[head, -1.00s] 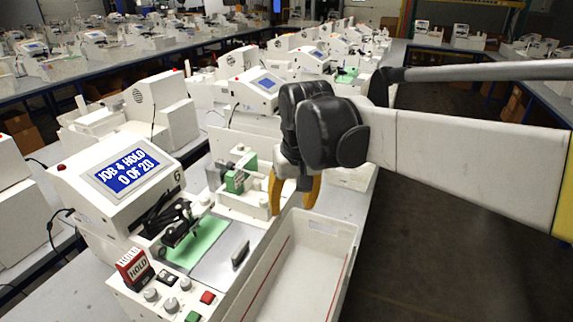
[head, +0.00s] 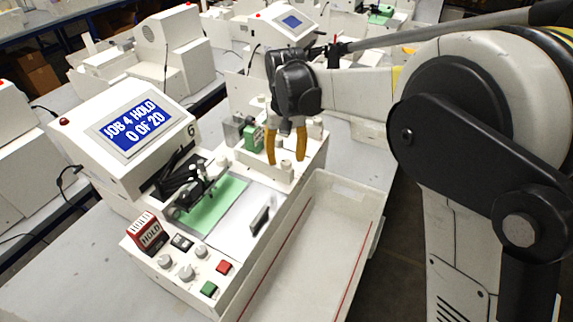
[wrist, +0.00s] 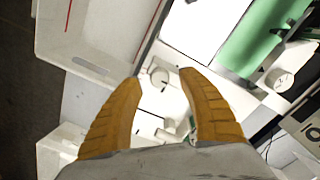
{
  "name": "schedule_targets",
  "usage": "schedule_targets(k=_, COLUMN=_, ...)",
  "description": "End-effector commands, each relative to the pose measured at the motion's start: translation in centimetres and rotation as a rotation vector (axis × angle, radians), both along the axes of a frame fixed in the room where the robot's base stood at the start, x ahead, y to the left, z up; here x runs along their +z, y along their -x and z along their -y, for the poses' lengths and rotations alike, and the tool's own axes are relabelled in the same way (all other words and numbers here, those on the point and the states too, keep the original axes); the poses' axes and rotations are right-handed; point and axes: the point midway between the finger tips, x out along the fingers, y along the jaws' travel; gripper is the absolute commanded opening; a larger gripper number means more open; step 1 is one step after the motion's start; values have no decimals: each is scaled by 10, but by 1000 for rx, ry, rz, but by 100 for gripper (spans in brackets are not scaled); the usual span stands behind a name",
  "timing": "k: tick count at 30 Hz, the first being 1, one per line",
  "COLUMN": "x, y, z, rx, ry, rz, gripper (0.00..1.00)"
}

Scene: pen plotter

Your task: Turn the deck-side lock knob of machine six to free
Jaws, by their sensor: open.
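Machine six (head: 120,140) stands at the left in the head view, marked "6", its screen reading "JOB 4 HOLD 0 OF 20". My gripper (head: 286,160) is open and empty, pointing down over the rear end of the machine's deck. A small white round knob (head: 287,171) shows between and just below its yellow fingertips. In the wrist view, a white knob with a dark line (wrist: 160,77) lies between the open fingers (wrist: 161,82). Another white knob (wrist: 279,80) is at the right, by the green sheet (wrist: 265,35). I cannot tell whether the fingers touch the knob.
A white open tray (head: 315,235) runs along the deck's right side. A red HOLD block (head: 146,232), several small knobs and a red button (head: 225,267) are on the front panel. A green block (head: 252,138) is left of my gripper. More machines stand behind.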

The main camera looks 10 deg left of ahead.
Motion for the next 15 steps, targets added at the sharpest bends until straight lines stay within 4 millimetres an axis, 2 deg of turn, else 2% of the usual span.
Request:
schedule_targets(k=1, x=-9, y=0, z=0, rx=0, ry=0, rz=0, gripper=48)
schedule_targets(k=6, x=-22, y=0, z=0, rx=0, ry=0, rz=0, gripper=48)
schedule_targets(k=15, x=-23, y=0, z=0, rx=0, ry=0, rz=0, gripper=48)
